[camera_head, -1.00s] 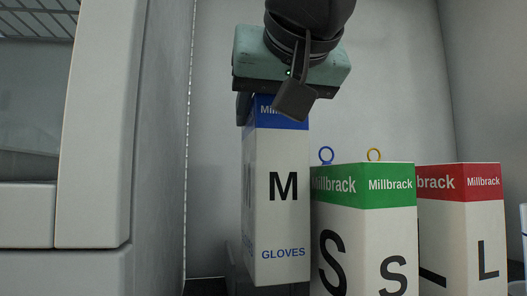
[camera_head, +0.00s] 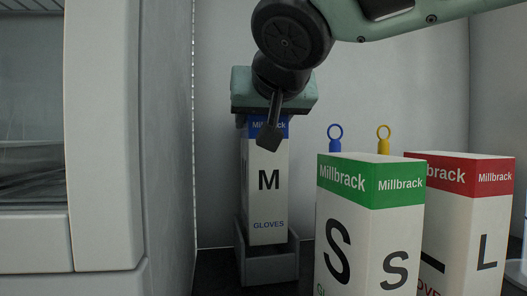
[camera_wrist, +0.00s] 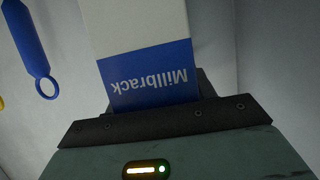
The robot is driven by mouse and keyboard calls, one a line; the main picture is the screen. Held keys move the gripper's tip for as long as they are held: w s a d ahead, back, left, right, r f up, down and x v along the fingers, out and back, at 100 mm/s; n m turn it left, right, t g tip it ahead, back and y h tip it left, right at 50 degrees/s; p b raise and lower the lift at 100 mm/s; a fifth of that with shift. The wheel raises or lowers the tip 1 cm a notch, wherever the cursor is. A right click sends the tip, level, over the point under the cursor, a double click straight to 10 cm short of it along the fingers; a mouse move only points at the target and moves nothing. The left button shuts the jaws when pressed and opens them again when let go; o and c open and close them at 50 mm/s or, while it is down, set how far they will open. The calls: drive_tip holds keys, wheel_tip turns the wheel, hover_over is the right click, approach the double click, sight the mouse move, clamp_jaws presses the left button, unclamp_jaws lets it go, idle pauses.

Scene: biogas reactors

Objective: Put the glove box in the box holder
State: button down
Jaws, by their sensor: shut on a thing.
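The glove box (camera_head: 268,190) is a tall white carton with a blue top band, marked M and GLOVES. It stands upright in the head view, left of centre. My gripper (camera_head: 268,118) is above it, shut on its top end. The grey box holder (camera_head: 270,268) is an open-topped tray below; its front wall stands in front of the box's foot, and its sides rise beside it. I cannot tell whether the box's bottom rests on the holder's floor. In the wrist view the blue band of the glove box (camera_wrist: 150,78) shows between the fingers.
A green-banded S box (camera_head: 370,225) and a red-banded L box (camera_head: 470,220) stand to the right. Behind them are a blue ring-topped thing (camera_head: 335,138) and a yellow one (camera_head: 383,138). A pale wall and cabinet (camera_head: 105,140) stand close on the left.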

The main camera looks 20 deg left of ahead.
drive_tip(key=shift+f+b, duration=1.4)
drive_tip(key=shift+f, duration=1.1)
drive_tip(key=c, duration=0.5)
unclamp_jaws()
drive_tip(key=v, duration=1.2)
drive_tip(key=shift+s, duration=0.1)
drive_tip(key=shift+r+p, duration=0.1)
drive_tip(key=shift+p, duration=0.2)
